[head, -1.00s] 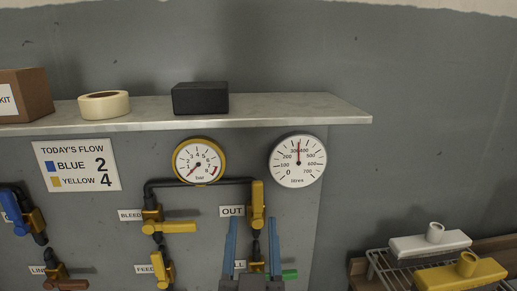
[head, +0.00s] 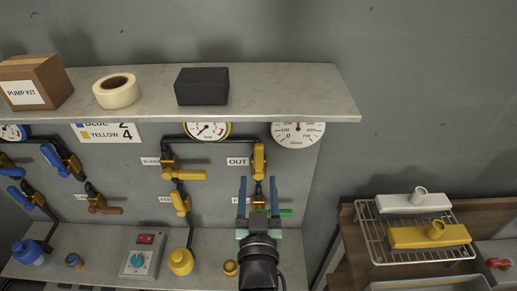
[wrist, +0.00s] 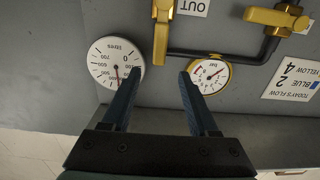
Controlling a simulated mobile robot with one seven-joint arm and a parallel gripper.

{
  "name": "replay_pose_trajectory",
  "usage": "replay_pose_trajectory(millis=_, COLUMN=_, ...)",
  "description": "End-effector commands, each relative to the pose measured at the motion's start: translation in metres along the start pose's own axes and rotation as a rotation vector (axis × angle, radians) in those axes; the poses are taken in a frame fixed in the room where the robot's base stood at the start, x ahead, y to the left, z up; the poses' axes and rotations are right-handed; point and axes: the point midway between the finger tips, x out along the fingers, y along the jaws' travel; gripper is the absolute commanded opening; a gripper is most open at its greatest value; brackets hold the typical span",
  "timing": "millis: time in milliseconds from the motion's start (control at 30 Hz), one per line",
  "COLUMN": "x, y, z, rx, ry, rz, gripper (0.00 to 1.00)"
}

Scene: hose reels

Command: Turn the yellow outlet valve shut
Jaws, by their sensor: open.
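The yellow outlet valve (head: 259,160) is on the wall panel, right of the OUT label (head: 237,161). Its lever stands upright, in line with the vertical pipe. In the wrist view, which is upside down, the yellow lever (wrist: 162,35) hangs from the top edge, ahead of my fingers. My gripper (head: 258,184) points at the panel, its blue fingers apart. In the head view the tips appear just below the outlet valve, either side of the pipe. In the wrist view my gripper (wrist: 160,75) has nothing between its fingers. My fingers partly hide the label and green-handled valve below.
A yellow-rimmed bar gauge (head: 208,131) and a white litres gauge (head: 298,134) are near the valve. The bleed valve's yellow lever (head: 186,174) points sideways. A shelf (head: 300,95) overhangs the panel. A wire rack (head: 390,240) stands on the right.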

Motion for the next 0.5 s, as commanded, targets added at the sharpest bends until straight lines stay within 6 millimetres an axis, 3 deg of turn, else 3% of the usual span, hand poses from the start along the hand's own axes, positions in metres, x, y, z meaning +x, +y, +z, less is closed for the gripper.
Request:
replay_pose_trajectory(millis=300, x=0.054, y=0.001, z=-0.002, rx=0.004, ry=0.001, rz=0.003, gripper=0.60)
replay_pose_trajectory(millis=500, x=0.081, y=0.001, z=-0.001, rx=0.003, ry=0.001, rz=0.002, gripper=0.60)
